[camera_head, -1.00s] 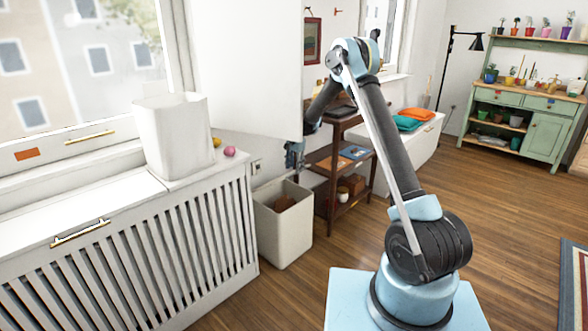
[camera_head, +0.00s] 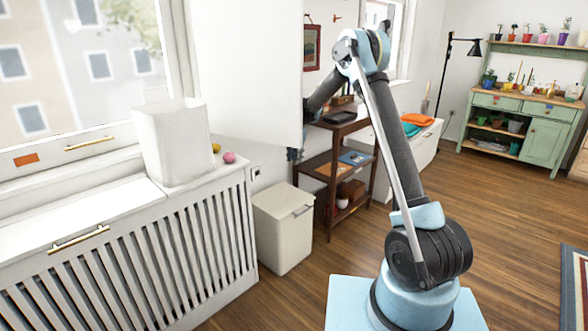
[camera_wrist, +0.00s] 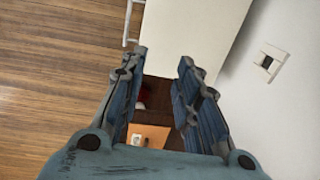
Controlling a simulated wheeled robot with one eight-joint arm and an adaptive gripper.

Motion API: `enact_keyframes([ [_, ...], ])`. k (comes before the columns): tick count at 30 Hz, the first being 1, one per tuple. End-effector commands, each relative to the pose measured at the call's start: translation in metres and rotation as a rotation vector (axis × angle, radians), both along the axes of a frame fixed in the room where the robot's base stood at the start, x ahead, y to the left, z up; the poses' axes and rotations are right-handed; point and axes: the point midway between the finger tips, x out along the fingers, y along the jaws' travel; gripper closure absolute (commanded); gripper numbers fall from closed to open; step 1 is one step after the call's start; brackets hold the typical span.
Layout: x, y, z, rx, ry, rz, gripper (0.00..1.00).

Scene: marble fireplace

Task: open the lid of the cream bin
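The cream bin (camera_head: 283,238) stands on the floor between the radiator cover and the brown shelf. Its flat lid (camera_head: 285,203) lies shut over the top, with a metal handle (camera_head: 303,210) near the right edge. In the wrist view a cream surface, which looks like the bin's lid (camera_wrist: 195,30), fills the top middle, with the handle (camera_wrist: 130,20) at its left edge. My gripper (camera_wrist: 160,68) has its blue fingers apart with nothing held between them. In the head view the gripper is mostly hidden behind the white panel, above the bin.
A white panel (camera_head: 250,70) hangs in front of my wrist. A white container (camera_head: 175,142) and small balls sit on the slatted radiator cover (camera_head: 185,235). The brown shelf (camera_head: 330,190) stands close right of the bin.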

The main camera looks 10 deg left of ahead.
Motion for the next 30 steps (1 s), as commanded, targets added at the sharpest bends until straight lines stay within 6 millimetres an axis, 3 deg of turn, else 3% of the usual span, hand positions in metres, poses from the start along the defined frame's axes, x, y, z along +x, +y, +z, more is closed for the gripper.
enact_keyframes([
  [3,-0.001,-0.002,0.019,0.0,0.0,0.0,0.7],
  [9,-0.001,-0.003,0.037,-0.001,0.001,0.0,0.7],
  [23,-0.002,-0.004,0.042,-0.001,0.0,0.002,0.7],
  [30,-0.015,-0.032,0.067,-0.002,-0.008,0.025,0.7],
])
